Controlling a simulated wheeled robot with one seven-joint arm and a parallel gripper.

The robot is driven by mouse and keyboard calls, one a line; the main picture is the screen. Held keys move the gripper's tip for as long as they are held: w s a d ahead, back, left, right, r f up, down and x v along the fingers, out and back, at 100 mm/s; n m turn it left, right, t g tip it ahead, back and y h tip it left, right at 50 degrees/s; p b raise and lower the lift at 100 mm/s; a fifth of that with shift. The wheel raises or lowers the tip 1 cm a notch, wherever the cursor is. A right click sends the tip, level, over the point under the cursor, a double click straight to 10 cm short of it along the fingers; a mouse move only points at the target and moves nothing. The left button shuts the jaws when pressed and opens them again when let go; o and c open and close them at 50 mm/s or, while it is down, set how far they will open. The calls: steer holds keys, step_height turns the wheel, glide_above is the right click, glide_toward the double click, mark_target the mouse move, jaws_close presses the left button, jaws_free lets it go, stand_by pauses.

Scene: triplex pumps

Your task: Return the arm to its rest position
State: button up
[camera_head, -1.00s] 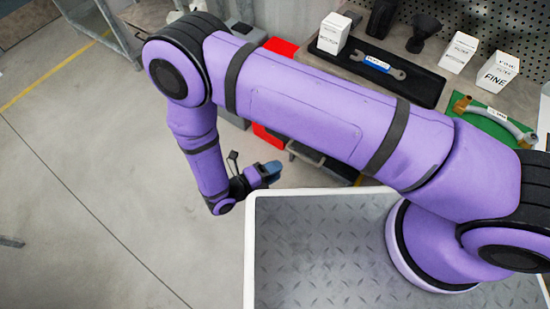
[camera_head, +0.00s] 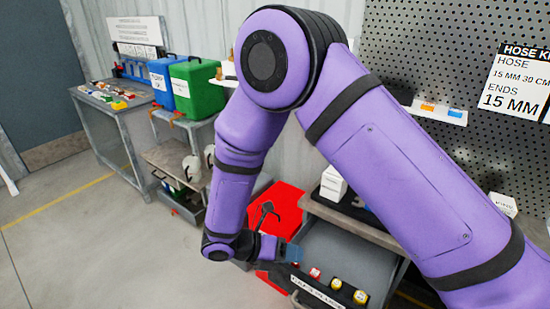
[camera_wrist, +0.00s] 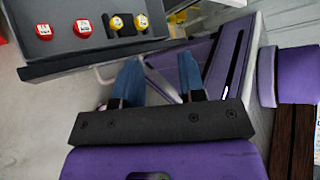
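My purple arm crosses the head view, with its elbow high in the upper middle and its forearm hanging down to the left of it. My gripper (camera_head: 290,252) hangs low at the end of the forearm, beside an open drawer of the workbench. In the wrist view my gripper (camera_wrist: 160,78) shows two blue fingers set apart with nothing held between them. The drawer's dark tray (camera_wrist: 88,58) lies beyond the fingertips at the upper left of that view.
Red and yellow capped items sit in the drawer tray (camera_head: 318,294), close to my gripper. A red cabinet (camera_head: 283,212) stands behind the gripper. The floor at lower left is clear.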

steer(key=d+r+m+g+y, duration=0.1)
steer(key=d+r+m+y, duration=0.1)
steer(key=d+r+m, duration=0.45)
steer(key=d+r+m+g+y, duration=0.1)
steer(key=d+r+m+y, duration=0.2)
steer(key=r, duration=0.6)
steer(key=d+r+m+g+y, duration=0.1)
steer(key=d+r+m+y, duration=0.1)
steer(key=d+r+m, duration=0.5)
steer(key=s+d+r+m+t+y, duration=0.5)
steer(key=s+d+r+m, duration=0.5)
steer(key=s+r+m, duration=0.4)
steer(key=shift+s+d+r+m+t, duration=0.2)
steer(key=shift+r+m+t, duration=0.15)
steer(key=shift+t, duration=0.45)
steer(key=shift+w+f, duration=0.1)
